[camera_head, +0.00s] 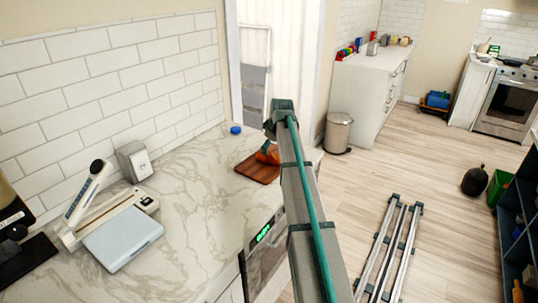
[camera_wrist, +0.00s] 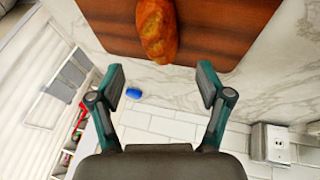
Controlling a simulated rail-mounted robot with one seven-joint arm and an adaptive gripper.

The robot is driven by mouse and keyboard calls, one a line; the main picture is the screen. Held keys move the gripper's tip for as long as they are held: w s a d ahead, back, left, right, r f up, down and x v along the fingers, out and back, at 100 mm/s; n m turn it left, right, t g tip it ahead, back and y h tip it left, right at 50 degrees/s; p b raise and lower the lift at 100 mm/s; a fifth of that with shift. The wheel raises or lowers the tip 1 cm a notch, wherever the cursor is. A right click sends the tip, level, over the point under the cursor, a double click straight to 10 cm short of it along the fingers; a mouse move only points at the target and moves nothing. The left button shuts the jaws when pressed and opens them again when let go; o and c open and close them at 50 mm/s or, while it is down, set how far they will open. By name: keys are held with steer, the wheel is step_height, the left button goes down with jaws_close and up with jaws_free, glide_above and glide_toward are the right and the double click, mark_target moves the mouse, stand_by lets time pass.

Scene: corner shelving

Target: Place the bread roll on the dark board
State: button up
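The bread roll (camera_wrist: 157,30) is golden brown and lies on the dark wooden board (camera_wrist: 223,32) at the top of the wrist view. In the head view the board (camera_head: 257,174) is near the counter's far end, and the roll (camera_head: 270,154) shows partly behind my arm. My gripper (camera_wrist: 160,82) is open in the wrist view. Its two fingers are wide apart with nothing between them, and the roll lies beyond the fingertips. In the head view my arm hides the gripper's fingers.
A blue cap-like object (camera_head: 235,130) sits on the marble counter (camera_head: 200,215) near the wall. A grey metal box (camera_head: 134,161), a white scale-like device (camera_head: 122,238) and a black item (camera_head: 25,262) stand at the left. The counter's middle is clear.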

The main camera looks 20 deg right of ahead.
steer(key=shift+v, duration=1.85)
